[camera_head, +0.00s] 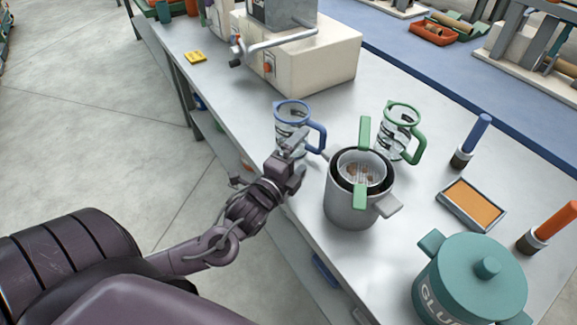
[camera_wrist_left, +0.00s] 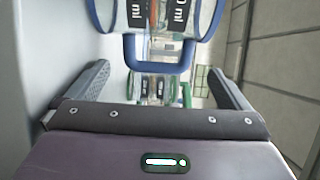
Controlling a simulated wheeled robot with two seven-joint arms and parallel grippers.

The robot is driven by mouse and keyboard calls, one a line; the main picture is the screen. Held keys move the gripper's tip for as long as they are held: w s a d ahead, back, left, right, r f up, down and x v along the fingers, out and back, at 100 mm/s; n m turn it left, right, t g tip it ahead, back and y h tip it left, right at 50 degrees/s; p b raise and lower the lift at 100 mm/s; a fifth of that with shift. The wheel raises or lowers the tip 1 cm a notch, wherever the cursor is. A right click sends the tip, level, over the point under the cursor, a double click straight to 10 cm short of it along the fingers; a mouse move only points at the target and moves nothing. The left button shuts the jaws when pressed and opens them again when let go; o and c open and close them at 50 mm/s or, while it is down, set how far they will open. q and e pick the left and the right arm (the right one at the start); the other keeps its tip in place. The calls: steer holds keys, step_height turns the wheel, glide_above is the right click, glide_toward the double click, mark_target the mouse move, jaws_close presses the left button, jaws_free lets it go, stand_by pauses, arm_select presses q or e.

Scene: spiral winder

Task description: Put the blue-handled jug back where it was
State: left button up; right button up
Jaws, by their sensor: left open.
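The blue-handled jug (camera_head: 291,113) is a clear jug with a blue rim. It stands upright on the grey table, near its left edge, with its blue handle (camera_head: 318,138) to the right. My left gripper (camera_head: 297,150) is open and empty, close in front of the jug, and hides part of its lower body. In the left wrist view the blue handle (camera_wrist_left: 160,69) lies just ahead of and between the spread fingers (camera_wrist_left: 160,72). I cannot tell whether the fingers touch it. My right gripper is not in view.
A green-handled jug (camera_head: 396,130) stands to the right. A grey pot (camera_head: 350,207) with a green-handled strainer is near my gripper. A teal lidded pot (camera_head: 470,280), an orange pad (camera_head: 472,203) and a beige machine (camera_head: 315,65) also stand on the table (camera_head: 215,110).

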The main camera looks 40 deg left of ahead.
arm_select(q)
steer(key=s, duration=0.4)
steer(key=shift+s, duration=0.35)
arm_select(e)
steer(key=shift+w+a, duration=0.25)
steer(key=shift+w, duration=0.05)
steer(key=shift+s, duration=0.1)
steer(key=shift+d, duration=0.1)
